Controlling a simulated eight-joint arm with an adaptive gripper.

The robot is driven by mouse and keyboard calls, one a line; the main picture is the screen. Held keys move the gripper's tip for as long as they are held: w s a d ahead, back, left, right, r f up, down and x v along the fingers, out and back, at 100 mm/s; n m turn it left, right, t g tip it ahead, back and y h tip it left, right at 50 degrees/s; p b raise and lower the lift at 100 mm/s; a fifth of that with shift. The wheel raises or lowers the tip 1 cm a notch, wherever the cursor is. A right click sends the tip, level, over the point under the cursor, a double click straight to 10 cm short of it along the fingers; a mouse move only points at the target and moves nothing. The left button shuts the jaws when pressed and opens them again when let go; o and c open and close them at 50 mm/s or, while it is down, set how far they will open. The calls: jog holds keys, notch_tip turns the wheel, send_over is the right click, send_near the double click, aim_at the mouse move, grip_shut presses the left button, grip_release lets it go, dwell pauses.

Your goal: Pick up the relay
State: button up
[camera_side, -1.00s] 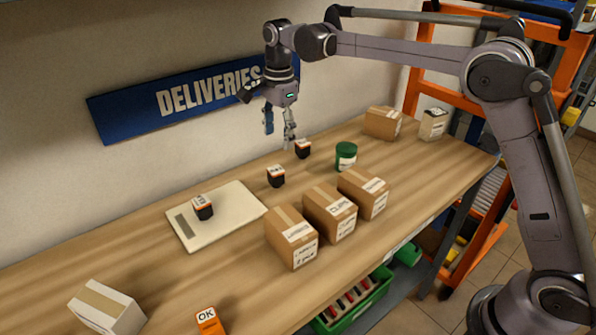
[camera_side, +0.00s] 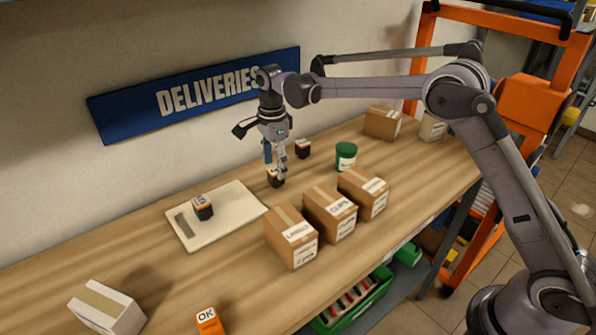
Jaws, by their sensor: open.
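Several small black blocks with orange-and-white tops look like relays. One relay (camera_side: 273,181) stands upright on the wooden bench under my gripper (camera_side: 276,168), partly hidden by the fingers. The fingers are open, down around the top of this relay; whether they touch it I cannot tell. A second relay (camera_side: 303,150) stands on the bench behind it, to the right. A third relay (camera_side: 203,209) stands on a flat pale plate (camera_side: 240,200) to the left.
Three cardboard boxes (camera_side: 292,240) stand in a row in front of the gripper. A green tin (camera_side: 346,156) is to the right. More boxes (camera_side: 382,123) stand at the far right end. A white-sided box (camera_side: 108,310) and an orange OK block (camera_side: 208,322) are at front left.

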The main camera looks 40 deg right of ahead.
aim_at(276, 169)
jog(key=shift+d+f, duration=0.1)
jog(key=shift+f, duration=1.45)
jog(key=c, duration=1.3)
jog(key=shift+r, duration=0.15)
